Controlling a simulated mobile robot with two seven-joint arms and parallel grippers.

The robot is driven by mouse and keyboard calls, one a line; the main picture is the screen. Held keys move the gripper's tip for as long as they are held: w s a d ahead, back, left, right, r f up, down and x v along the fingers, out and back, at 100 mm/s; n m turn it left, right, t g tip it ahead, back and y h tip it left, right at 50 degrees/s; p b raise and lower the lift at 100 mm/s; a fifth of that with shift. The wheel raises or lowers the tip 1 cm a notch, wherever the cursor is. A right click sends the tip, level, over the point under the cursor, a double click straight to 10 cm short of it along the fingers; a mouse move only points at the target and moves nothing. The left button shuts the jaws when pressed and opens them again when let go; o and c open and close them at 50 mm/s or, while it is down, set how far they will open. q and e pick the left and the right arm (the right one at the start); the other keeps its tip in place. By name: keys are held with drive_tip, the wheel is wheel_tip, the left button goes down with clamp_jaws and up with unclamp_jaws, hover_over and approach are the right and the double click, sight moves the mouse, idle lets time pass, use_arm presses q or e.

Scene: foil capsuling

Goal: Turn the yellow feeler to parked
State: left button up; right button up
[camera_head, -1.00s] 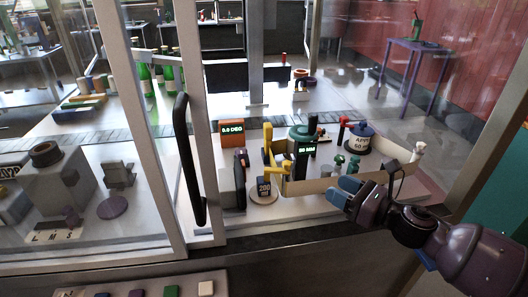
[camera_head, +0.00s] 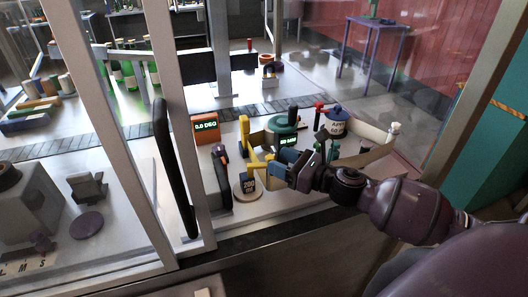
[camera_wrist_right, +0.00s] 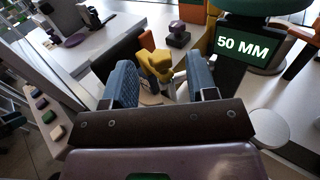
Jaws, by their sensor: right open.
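The yellow feeler (camera_head: 245,137) stands by the green round-topped unit, with an upright part and a lower arm reaching toward my right gripper. My right gripper (camera_head: 281,166) is open, its blue fingers at the feeler's lower part. In the right wrist view the yellow feeler (camera_wrist_right: 155,66) shows between and just beyond the two fingertips (camera_wrist_right: 162,78). I cannot tell whether either finger touches it. The orange readout box (camera_head: 205,130) shows 0.0 DEG. My left gripper is not in view.
A dark-handled tool (camera_head: 222,175) and a round block with a number label (camera_head: 246,188) stand left of the gripper. A glazed door frame with a black handle (camera_head: 172,165) stands left.

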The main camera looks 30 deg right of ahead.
sight(261, 167)
drive_tip(key=shift+p+x, duration=0.5)
drive_tip(key=shift+x, duration=2.15)
drive_tip(key=c, duration=0.9)
